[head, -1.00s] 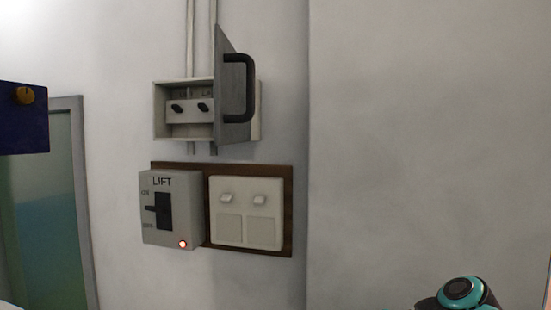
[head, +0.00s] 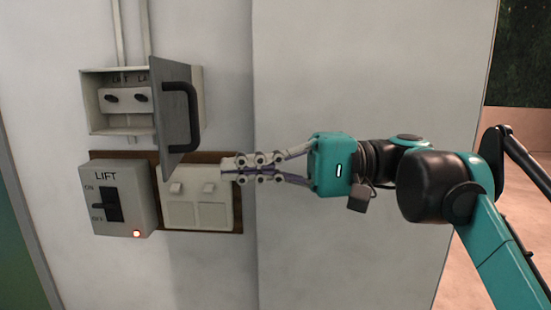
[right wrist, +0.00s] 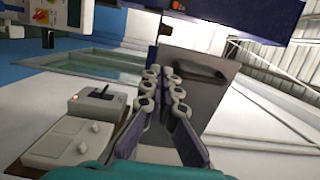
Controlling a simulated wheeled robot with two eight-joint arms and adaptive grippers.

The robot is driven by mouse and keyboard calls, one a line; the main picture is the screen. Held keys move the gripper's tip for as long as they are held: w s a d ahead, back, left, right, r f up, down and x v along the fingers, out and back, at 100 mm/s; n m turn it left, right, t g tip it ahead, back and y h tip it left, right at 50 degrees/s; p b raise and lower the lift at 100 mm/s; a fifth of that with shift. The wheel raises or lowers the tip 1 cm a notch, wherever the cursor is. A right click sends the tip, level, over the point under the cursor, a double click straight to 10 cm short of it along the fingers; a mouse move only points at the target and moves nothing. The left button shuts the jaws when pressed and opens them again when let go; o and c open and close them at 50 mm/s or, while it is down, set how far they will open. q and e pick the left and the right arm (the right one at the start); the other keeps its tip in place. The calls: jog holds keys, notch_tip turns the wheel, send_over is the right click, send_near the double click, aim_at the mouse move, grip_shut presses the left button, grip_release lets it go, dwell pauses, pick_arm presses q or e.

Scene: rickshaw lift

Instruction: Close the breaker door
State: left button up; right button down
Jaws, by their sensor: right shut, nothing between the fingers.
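The grey breaker door (head: 170,100) with its black curved handle (head: 180,118) stands open, swung out from the wall. To its left the breaker box (head: 92,115) is exposed, with dark knobs inside. My right gripper (head: 230,168) is shut and empty, reaching in from the right, just right of and below the door handle, in front of the light switches. In the right wrist view the shut fingers (right wrist: 165,82) show close to the grey door panel (right wrist: 215,105) and its handle (right wrist: 203,73); I cannot tell whether they touch. My left gripper is out of view.
Below the box, a LIFT switch box (head: 145,200) with a red light and a white switch plate (head: 200,217) sit on a brown board (head: 237,225). Pipes run up above. The wall (head: 330,80) to the right is bare.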

aim_at(171, 172)
jog(key=a, duration=0.4)
jog(key=s+a+p, duration=0.1)
jog(key=a, duration=0.1)
dwell(0.3)
